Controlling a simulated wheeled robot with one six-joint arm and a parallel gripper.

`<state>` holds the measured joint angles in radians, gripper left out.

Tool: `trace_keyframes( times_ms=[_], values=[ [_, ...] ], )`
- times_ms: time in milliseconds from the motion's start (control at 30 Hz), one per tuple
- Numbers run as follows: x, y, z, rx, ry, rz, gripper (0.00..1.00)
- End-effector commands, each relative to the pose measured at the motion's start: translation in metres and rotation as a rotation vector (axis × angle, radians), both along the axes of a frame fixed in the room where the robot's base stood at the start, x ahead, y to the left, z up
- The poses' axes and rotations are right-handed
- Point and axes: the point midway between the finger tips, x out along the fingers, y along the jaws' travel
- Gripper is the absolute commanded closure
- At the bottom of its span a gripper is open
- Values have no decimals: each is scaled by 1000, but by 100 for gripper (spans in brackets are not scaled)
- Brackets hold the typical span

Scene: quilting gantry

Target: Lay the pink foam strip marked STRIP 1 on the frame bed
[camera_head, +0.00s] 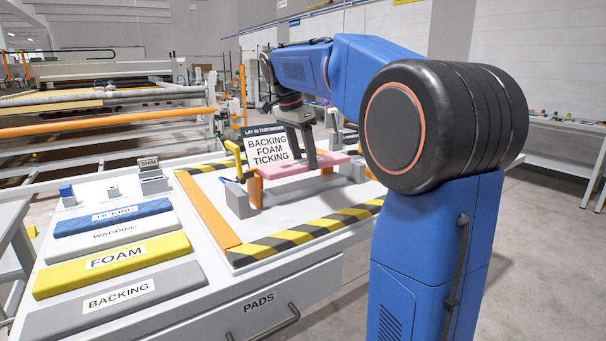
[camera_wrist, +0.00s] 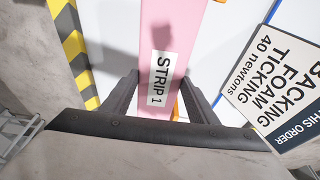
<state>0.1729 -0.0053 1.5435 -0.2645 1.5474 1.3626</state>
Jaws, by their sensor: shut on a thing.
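My gripper (camera_wrist: 160,82) is shut on the strip, one finger on each side.
The sign reads BACKING, FOAM, TICKING and stands close to my gripper. Yellow-black striped edging (camera_head: 308,232) and an orange bar (camera_head: 208,210) border the bed. A yellow clamp (camera_head: 235,158) stands at the left. Labelled pads, including yellow FOAM (camera_head: 113,264), lie at the left.

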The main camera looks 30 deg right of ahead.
Motion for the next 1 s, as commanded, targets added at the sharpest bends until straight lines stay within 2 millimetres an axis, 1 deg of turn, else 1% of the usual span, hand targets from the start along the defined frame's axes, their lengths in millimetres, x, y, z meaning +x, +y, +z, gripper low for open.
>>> trace_keyframes(
  times_ms=[233, 400, 500, 867, 900, 933, 967, 1000],
  values=[
    [0, 0, -16, 0, 0, 1, 70],
    [0, 0, -39, 0, 1, 0, 70],
    [0, 0, -48, 0, 0, 0, 70],
    [0, 0, -51, 0, -1, 0, 70],
    [0, 0, -51, 0, -1, 0, 37],
    [0, 0, -51, 0, -1, 0, 30],
    [0, 0, -51, 0, -1, 0, 28],
    [0, 0, -51, 0, -1, 0, 28]
  ],
)
